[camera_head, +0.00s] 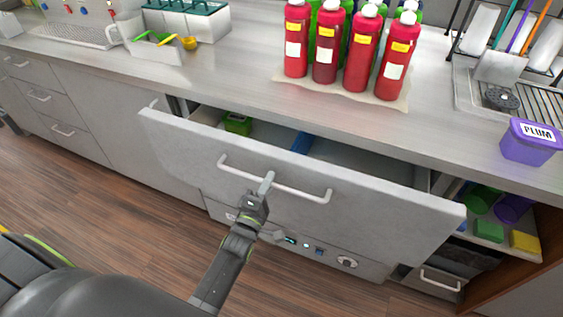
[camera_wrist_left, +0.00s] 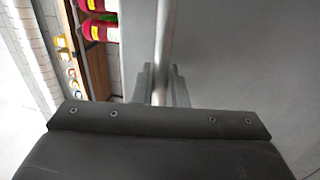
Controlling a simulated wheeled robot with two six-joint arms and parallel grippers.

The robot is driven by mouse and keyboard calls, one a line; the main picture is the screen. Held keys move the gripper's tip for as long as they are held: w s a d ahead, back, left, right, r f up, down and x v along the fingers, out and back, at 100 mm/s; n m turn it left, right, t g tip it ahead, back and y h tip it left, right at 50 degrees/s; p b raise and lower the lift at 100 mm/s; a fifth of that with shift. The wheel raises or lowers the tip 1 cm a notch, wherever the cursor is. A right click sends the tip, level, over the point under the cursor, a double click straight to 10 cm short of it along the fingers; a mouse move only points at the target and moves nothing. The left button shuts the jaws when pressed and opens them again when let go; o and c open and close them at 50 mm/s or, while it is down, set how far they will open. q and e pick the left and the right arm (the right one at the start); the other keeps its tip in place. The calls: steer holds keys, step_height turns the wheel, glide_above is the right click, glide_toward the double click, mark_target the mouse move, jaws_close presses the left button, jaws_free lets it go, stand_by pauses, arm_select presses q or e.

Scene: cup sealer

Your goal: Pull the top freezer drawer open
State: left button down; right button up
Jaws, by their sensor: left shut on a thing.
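The top freezer drawer (camera_head: 370,210) stands pulled out from under the counter, with its light grey front tilted in the head view. Its inside shows behind the front, with a green item (camera_head: 237,123) and a blue item (camera_head: 302,142) in it. My left gripper (camera_head: 266,183) is shut on the drawer's bar handle (camera_head: 305,191), near the middle of the bar. In the left wrist view the handle bar (camera_wrist_left: 164,45) runs down between the fingers (camera_wrist_left: 161,85). My right gripper is not in view.
Red bottles (camera_head: 361,48) stand on a mat on the counter (camera_head: 240,75). A purple PLUM tub (camera_head: 528,142) sits at the counter's right edge. Below the drawer is a panel with a knob (camera_head: 347,261). An open shelf (camera_head: 490,232) is at right. Wooden floor (camera_head: 120,200) is clear at left.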

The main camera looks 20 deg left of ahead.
arm_select(q)
steer(key=s+p, duration=0.7)
steer(key=s, duration=1.5)
steer(key=shift+s+a+p, duration=0.25)
steer(key=shift+a+p, duration=0.15)
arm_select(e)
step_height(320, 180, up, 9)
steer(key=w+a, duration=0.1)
arm_select(q)
steer(key=c, duration=1.5)
jaws_free()
steer(key=shift+c, duration=0.2)
steer(key=s+f+b, duration=0.1)
steer(key=s+b, duration=0.1)
steer(key=s, duration=0.6)
steer(key=s+f+b, duration=0.2)
steer(key=s+b, duration=0.1)
steer(key=s, duration=0.6)
steer(key=shift+a+f, duration=0.25)
steer(key=shift+a, duration=0.05)
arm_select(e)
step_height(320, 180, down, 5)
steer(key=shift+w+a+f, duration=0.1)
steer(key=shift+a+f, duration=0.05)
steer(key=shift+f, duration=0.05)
